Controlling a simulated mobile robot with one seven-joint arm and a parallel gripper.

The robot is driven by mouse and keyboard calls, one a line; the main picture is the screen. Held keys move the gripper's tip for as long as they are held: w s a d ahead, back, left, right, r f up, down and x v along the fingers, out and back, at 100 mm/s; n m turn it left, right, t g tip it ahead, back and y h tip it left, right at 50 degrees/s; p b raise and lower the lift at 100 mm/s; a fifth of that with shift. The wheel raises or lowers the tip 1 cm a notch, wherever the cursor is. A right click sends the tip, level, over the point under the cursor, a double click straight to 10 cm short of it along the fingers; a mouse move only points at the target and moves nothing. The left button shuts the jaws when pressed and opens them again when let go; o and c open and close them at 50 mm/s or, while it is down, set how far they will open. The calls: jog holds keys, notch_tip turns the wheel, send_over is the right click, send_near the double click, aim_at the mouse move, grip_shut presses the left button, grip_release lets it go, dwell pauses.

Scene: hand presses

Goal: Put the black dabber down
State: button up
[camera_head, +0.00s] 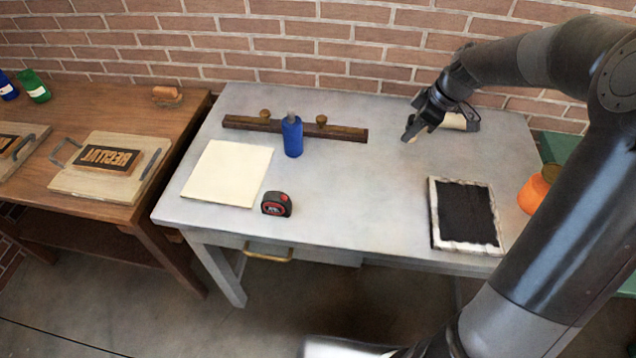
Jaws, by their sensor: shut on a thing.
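My gripper (412,130) is over the back right part of the grey table (340,190), its fingers pointing down and to the left. It is shut on the black dabber, which is small and dark and hard to tell apart from the dark fingers. I cannot tell whether the dabber touches the table top. A black ink slab (466,214) in a pale, stained frame lies in front of and to the right of the gripper.
A cream roll-like thing (458,121) lies behind my gripper, partly hidden. A blue bottle (292,138), a wooden bar (345,132) with knobs, cream paper (226,172) and a tape measure (276,204) are left. An orange jar (535,192) stands right. The table's middle is clear.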

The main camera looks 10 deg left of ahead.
jog(key=s+a+n+g, duration=0.2)
jog(key=s+a+n, duration=0.3)
jog(key=s+a, duration=0.45)
send_near(310, 184)
jog(key=shift+s+a+f+n, duration=0.35)
jog(key=shift+a+f+n, duration=0.05)
jog(key=shift+a, duration=0.3)
jog(key=shift+w+a+f, duration=0.1)
jog(key=shift+a+f, duration=0.2)
jog(key=shift+a, duration=0.1)
jog(key=shift+f, duration=2)
jog(key=o, duration=1)
jog(key=shift+f, duration=0.1)
